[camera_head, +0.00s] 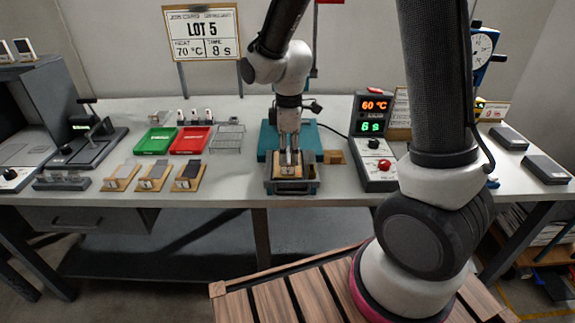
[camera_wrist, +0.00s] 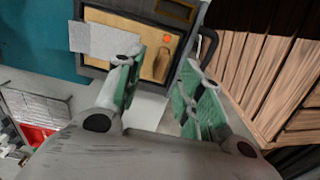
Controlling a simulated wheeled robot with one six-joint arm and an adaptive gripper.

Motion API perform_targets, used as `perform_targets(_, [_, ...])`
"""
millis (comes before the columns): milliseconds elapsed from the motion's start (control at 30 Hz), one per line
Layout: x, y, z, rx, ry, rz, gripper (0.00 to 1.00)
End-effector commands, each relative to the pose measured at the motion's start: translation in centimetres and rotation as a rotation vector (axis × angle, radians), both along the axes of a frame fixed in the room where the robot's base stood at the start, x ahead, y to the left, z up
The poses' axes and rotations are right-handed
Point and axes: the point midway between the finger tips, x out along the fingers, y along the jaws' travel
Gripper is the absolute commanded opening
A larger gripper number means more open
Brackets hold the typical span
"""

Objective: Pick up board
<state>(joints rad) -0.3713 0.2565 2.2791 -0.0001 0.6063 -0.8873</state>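A flat light-wood board (camera_head: 291,186) lies in a dark tray at the front of a teal device (camera_head: 311,184) in the middle of the bench. In the wrist view the board (camera_wrist: 155,62) shows orange-tan inside a dark frame, with a grey textured piece (camera_wrist: 100,40) at its left. My gripper (camera_head: 290,166) points down just above the board. In the wrist view its green-padded fingers (camera_wrist: 160,90) are apart, with nothing seen held between them. I cannot tell whether the fingertips touch the board.
Green (camera_head: 156,141) and red (camera_head: 190,140) trays, a wire rack (camera_head: 228,138) and several wooden stands holding small plates (camera_head: 155,177) stand left. A control box (camera_head: 374,142) reading 60 °C and 6 s is close on the right. Dark slabs (camera_head: 546,169) lie far right.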

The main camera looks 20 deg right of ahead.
Motion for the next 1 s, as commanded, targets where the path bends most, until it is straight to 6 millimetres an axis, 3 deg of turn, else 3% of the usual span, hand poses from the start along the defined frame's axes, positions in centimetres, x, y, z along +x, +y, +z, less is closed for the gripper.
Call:
perform_targets(300, [-0.3,0.0,-4.5,-0.001,0.003,-0.001,0.38])
perform_targets(567, [-0.2,0.0,-4.7,0.001,-0.001,-0.002,0.38])
perform_targets(767, [-0.2,0.0,-4.7,0.0,0.0,-0.002,0.01])
perform_targets(1000, [-0.2,0.0,-4.7,0.0,-0.001,-0.002,0.0])
